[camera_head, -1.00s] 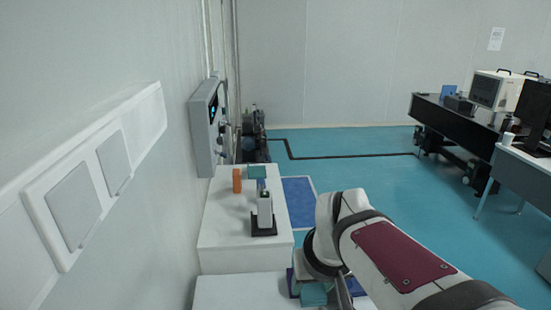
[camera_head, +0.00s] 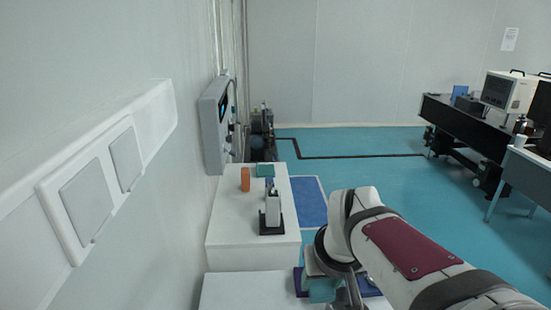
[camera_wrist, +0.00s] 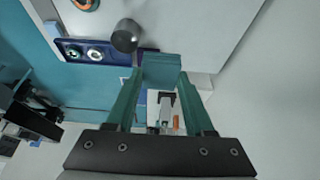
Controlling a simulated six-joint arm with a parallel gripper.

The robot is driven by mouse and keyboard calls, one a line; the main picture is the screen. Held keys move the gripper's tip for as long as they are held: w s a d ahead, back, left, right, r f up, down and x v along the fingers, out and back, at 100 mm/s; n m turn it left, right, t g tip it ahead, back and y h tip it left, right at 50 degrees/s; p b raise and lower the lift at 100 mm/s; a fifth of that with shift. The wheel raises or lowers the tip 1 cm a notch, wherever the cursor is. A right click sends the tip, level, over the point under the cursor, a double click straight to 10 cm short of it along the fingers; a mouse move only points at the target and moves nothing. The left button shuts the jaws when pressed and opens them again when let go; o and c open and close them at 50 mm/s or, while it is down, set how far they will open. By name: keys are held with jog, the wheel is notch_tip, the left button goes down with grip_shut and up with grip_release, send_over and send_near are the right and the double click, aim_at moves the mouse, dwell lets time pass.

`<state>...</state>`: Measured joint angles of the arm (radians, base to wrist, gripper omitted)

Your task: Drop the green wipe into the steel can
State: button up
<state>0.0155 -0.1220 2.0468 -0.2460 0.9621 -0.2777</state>
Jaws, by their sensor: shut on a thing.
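My gripper (camera_wrist: 160,77) shows in the wrist view with its two green fingers shut on the green wipe (camera_wrist: 161,66), a teal block-like piece between the fingertips. The steel can (camera_wrist: 127,35), a dark grey cylinder, shows up and left of the wipe, apart from it in the picture. In the head view a teal piece (camera_head: 322,288) shows at my gripper near the bottom edge, partly hidden by my arm. The can cannot be made out in the head view.
A blue tray (camera_wrist: 72,47) with round items lies beside the can. An orange block (camera_head: 245,179), a teal box (camera_head: 265,170) and a white upright device (camera_head: 272,212) stand on the white table (camera_head: 228,232). A wall panel (camera_head: 214,125) is at left.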

jog(key=w+d+f, duration=1)
jog(key=w+d, duration=0.2)
notch_tip(320, 180, down, 6)
jog(key=shift+d, duration=0.2)
jog(key=o, duration=1.4)
jog(key=shift+f, duration=0.1)
jog(key=v, duration=1.5)
jog(key=shift+s+r, duration=0.2)
jog(key=shift+r, duration=0.15)
